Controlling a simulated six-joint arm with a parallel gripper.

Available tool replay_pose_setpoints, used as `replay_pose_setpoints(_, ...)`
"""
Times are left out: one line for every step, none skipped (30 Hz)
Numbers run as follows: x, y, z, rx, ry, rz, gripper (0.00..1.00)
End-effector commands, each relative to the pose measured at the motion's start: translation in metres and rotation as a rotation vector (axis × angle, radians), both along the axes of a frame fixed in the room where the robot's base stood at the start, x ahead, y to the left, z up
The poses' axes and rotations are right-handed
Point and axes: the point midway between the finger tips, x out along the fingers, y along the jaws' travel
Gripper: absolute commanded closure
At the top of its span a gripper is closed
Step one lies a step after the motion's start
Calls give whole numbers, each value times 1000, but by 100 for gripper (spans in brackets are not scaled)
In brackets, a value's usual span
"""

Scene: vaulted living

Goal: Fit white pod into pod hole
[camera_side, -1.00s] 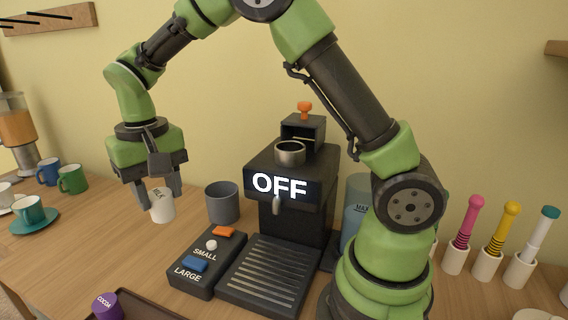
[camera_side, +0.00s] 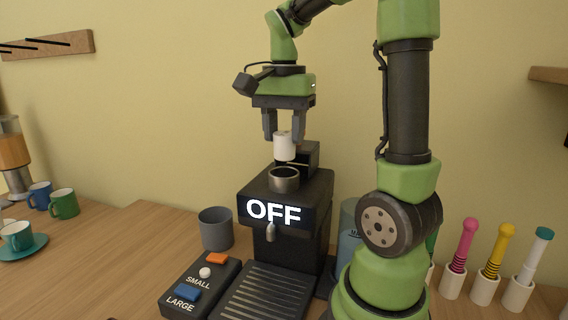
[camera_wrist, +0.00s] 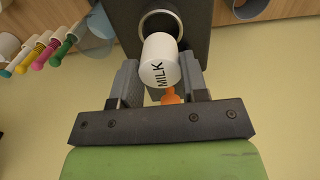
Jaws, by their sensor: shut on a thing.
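The white pod (camera_side: 285,146) is held between the fingers of my gripper (camera_side: 285,136), roughly upright, above the coffee machine. In the wrist view the white pod (camera_wrist: 159,62) shows the word MILK, between the two fingers of my gripper (camera_wrist: 160,82). The pod hole (camera_side: 284,178) is a round metal-rimmed opening on top of the black machine (camera_side: 262,236). The pod is above the hole and apart from it in the side view. In the wrist view the rim of the hole (camera_wrist: 150,16) shows partly behind the pod.
The machine's raised back part (camera_side: 309,158) stands close behind the pod. An orange knob (camera_wrist: 171,96) shows near the fingers. A grey cup (camera_side: 216,229) and a button box (camera_side: 200,285) stand left of the machine. Several colored-handled tools (camera_side: 492,255) stand at right.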

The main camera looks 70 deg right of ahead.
Motion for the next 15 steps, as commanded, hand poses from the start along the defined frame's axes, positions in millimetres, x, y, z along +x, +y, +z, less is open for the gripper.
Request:
replay_pose_setpoints(0, 0, -6, 2, 3, 0, 81)
replay_pose_setpoints(0, 0, -8, 2, 2, 1, 81)
replay_pose_setpoints(0, 0, -11, 2, 2, 1, 81)
replay_pose_setpoints(0, 0, -13, 1, 2, 2, 81)
replay_pose_setpoints(0, 0, -16, 1, 3, 2, 81)
replay_pose_setpoints(0, 0, -21, 1, 3, 2, 81)
replay_pose_setpoints(0, 1, -25, 2, 3, 2, 81)
replay_pose_setpoints(0, 1, -30, 3, 3, 2, 81)
replay_pose_setpoints(0, 1, -36, 3, 4, 2, 81)
replay_pose_setpoints(0, 1, -41, 3, 4, 3, 81)
replay_pose_setpoints(0, 1, -44, 3, 4, 3, 81)
replay_pose_setpoints(0, 0, -48, 2, 3, 2, 81)
replay_pose_setpoints(0, 0, -51, 1, 2, 2, 81)
replay_pose_setpoints(0, 1, -52, 2, 1, 2, 81)
replay_pose_setpoints(0, 0, -53, 0, -1, 2, 81)
